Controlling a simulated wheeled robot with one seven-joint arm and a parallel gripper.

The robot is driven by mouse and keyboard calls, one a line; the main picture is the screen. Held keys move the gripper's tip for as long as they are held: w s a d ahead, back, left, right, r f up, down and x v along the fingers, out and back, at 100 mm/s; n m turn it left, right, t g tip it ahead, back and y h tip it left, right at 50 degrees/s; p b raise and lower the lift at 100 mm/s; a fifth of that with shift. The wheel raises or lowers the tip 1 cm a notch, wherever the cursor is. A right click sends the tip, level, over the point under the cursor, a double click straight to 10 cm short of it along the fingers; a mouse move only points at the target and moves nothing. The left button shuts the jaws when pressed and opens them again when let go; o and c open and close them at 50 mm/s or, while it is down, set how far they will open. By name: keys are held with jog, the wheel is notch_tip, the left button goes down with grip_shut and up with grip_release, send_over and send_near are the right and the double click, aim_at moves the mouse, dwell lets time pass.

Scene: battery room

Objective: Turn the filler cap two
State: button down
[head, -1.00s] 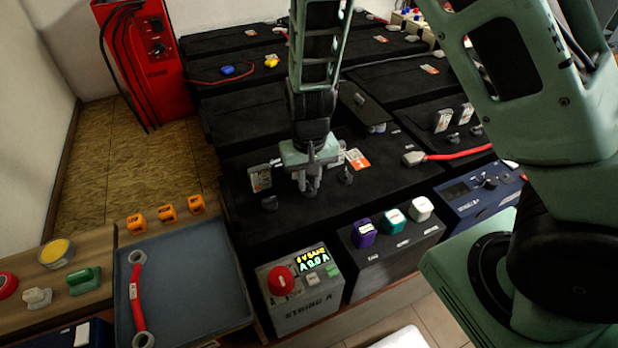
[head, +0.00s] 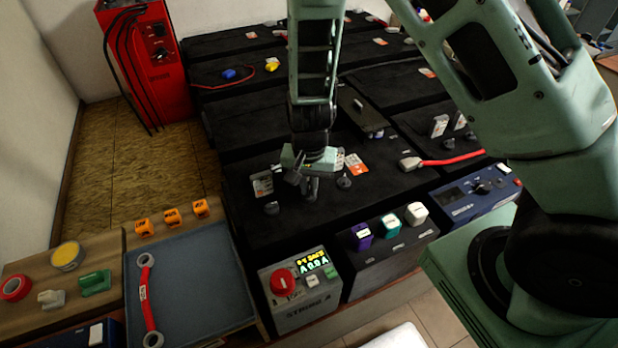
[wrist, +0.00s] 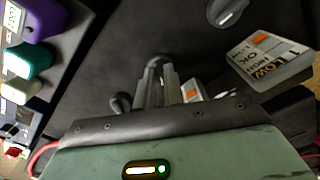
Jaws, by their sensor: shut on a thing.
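My gripper (head: 312,192) points down over a black battery block (head: 270,228) in the head view. Its fingers (wrist: 160,88) are shut on a dark filler cap (wrist: 158,62), the middle one of a row of three. The fingers hide most of this cap. One neighbouring cap (head: 271,208) stands to the left and another (head: 344,182) to the right in the head view, both apart from the fingers.
A level indicator marked LOW, OK and HIGH (wrist: 272,62) stands close to the gripper. An orange and white label (head: 356,163) lies behind it. A String A control box (head: 300,290) and a box with purple, teal and white knobs (head: 388,250) stand in front.

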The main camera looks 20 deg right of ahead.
aim_at(309, 190)
jog(key=m+p, duration=0.4)
jog(key=m, duration=0.2)
jog(key=shift+r, duration=0.15)
jog(key=m+p, duration=0.3)
jog(key=m, duration=0.2)
jog(key=shift+m, duration=0.4)
jog(key=c, duration=1.5)
grip_release()
notch_tip(309, 190, up, 17)
jog(key=p, duration=0.3)
